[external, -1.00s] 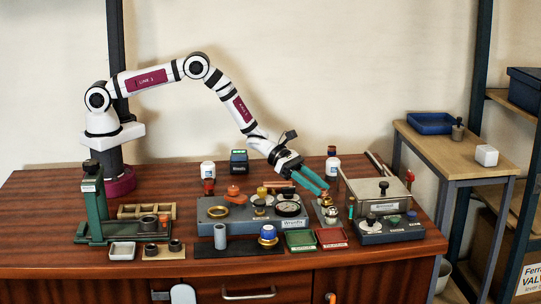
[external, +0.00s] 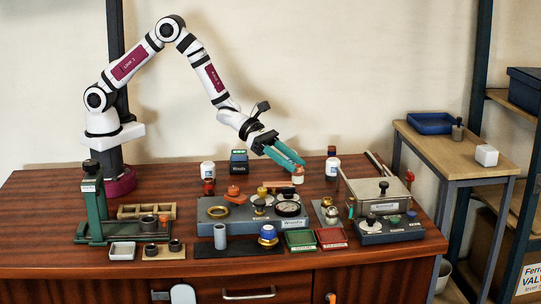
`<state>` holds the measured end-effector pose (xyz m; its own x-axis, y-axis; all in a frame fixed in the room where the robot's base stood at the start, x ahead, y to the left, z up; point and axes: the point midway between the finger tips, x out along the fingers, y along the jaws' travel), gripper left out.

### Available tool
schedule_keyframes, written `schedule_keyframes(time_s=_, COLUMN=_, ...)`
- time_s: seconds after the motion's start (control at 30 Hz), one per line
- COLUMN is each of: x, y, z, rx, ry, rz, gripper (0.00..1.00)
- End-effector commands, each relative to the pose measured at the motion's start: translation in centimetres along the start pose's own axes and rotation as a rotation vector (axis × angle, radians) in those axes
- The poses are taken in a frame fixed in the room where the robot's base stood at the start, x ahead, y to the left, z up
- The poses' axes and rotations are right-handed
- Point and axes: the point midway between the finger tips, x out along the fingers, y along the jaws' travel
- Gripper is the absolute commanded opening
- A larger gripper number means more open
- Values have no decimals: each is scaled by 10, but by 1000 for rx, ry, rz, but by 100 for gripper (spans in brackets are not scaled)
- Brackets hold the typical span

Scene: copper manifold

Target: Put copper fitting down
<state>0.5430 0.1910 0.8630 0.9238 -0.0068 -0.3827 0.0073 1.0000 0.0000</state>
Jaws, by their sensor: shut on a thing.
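My gripper (external: 297,167) is shut on the copper fitting (external: 298,176), a small pale copper-coloured piece at the fingertips. The gripper points down and to the right. The fitting appears above the back right of the grey-blue fixture block (external: 213,213), near its dial gauge (external: 288,209). I cannot tell its exact height above the block. The fingers hide part of the fitting.
A green tray (external: 300,248) and a red tray (external: 343,244) lie at the front. A metal box (external: 365,190) and a control box (external: 395,231) stand right. A green press (external: 101,214) stands left.

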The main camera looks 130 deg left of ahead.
Motion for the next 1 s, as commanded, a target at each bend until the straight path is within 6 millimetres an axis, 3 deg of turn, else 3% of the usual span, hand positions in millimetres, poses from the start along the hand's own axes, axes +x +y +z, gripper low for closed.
schedule_keyframes(time_s=0.13, x=-34, y=2, z=-18, rx=21, ry=2, rz=-52, gripper=0)
schedule_keyframes(time_s=0.23, x=-72, y=-3, z=-40, rx=46, ry=3, rz=-123, gripper=0)
schedule_keyframes(time_s=0.43, x=-154, y=-40, z=-70, rx=112, ry=0, rz=-279, gripper=0)
schedule_keyframes(time_s=0.53, x=-179, y=-59, z=-76, rx=134, ry=-1, rz=-330, gripper=0)
schedule_keyframes(time_s=0.63, x=-190, y=-64, z=-80, rx=143, ry=-1, rz=-352, gripper=0)
schedule_keyframes(time_s=1.0, x=-178, y=33, z=-139, rx=146, ry=0, rz=-356, gripper=0)
